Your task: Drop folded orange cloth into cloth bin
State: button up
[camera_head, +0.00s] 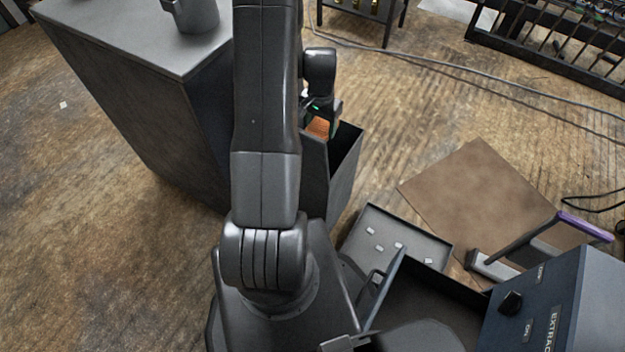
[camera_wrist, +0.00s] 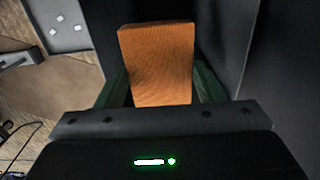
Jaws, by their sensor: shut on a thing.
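The folded orange cloth (camera_wrist: 157,60) is held between the green-sided fingers of my gripper (camera_wrist: 158,88) in the wrist view. In the head view only a small orange patch of the cloth (camera_head: 319,127) shows below my gripper (camera_head: 322,112), partly hidden by my arm. A dark open-topped bin (camera_head: 345,180), which looks like the cloth bin, stands beside the tall dark cabinet. The cloth is over or within the bin's mouth; its exact height is unclear. Dark bin walls (camera_wrist: 227,40) surround the cloth in the wrist view.
The tall cabinet (camera_head: 140,60) with a grey mug (camera_head: 195,14) on top stands left of my arm. A shallow tray (camera_head: 420,243) with small pale pieces, a brown mat (camera_head: 480,190) and an extractor box (camera_head: 560,305) lie to the right. Cables cross the floor.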

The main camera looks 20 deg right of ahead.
jog(key=shift+f+b, duration=1.3)
jog(key=shift+f, duration=1.1)
jog(key=o, duration=1)
jog(key=shift+o, duration=0.2)
notch_tip(320, 180, up, 14)
jog(key=p, duration=0.3)
